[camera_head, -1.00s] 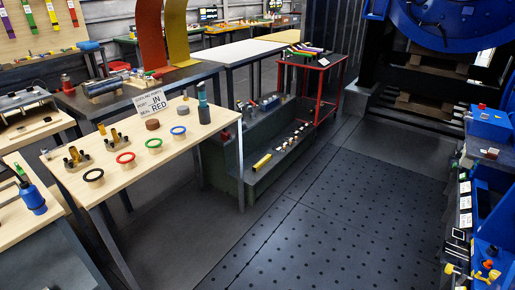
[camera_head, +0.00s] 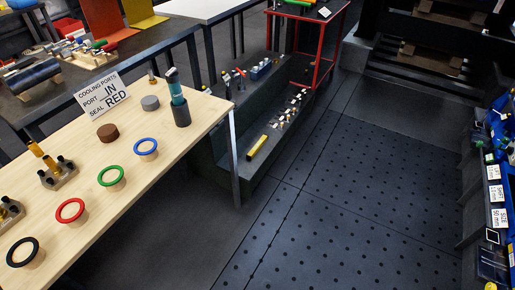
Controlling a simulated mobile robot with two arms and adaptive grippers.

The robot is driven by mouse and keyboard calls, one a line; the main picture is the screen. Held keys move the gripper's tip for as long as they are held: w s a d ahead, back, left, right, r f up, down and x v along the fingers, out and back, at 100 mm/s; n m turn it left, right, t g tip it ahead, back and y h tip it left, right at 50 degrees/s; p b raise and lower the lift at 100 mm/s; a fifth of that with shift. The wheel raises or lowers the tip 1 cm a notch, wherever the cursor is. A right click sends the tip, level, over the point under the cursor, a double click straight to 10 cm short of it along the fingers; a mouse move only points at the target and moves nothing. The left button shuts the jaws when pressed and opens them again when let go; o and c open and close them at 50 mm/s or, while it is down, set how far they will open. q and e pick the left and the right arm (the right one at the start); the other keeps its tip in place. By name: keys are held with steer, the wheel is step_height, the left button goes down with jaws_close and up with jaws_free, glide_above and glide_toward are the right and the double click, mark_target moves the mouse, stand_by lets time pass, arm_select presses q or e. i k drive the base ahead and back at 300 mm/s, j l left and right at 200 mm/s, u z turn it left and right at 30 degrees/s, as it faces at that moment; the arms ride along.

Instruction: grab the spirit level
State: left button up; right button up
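A short yellow bar (camera_head: 257,145), which looks like the spirit level, lies on the low front step of the dark grey-green stepped stand (camera_head: 228,152), just right of the wooden table's corner leg. It is too small to make out any vial. Neither of my grippers is in view.
The wooden table (camera_head: 150,180) at left holds coloured rings, a sign (camera_head: 103,95) and a teal bottle-like item (camera_head: 177,90). Several small parts lie along the step beyond the bar. A red cart (camera_head: 324,50) stands behind. The perforated dark floor (camera_head: 350,190) is clear; blue bins line the right.

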mark_target(250, 154)
steer(key=i+l+u, duration=0.1)
steer(key=u, duration=0.65)
steer(key=i+l+u, duration=0.25)
steer(key=l, duration=0.15)
steer(key=i+l+u, duration=0.1)
steer(key=l+u, duration=0.15)
steer(key=l, duration=0.15)
steer(key=i+l+u, duration=0.1)
steer(key=l+u, duration=0.15)
steer(key=l, duration=0.2)
steer(key=i+l+u, duration=0.1)
steer(key=l+u, duration=0.15)
steer(key=l, duration=0.2)
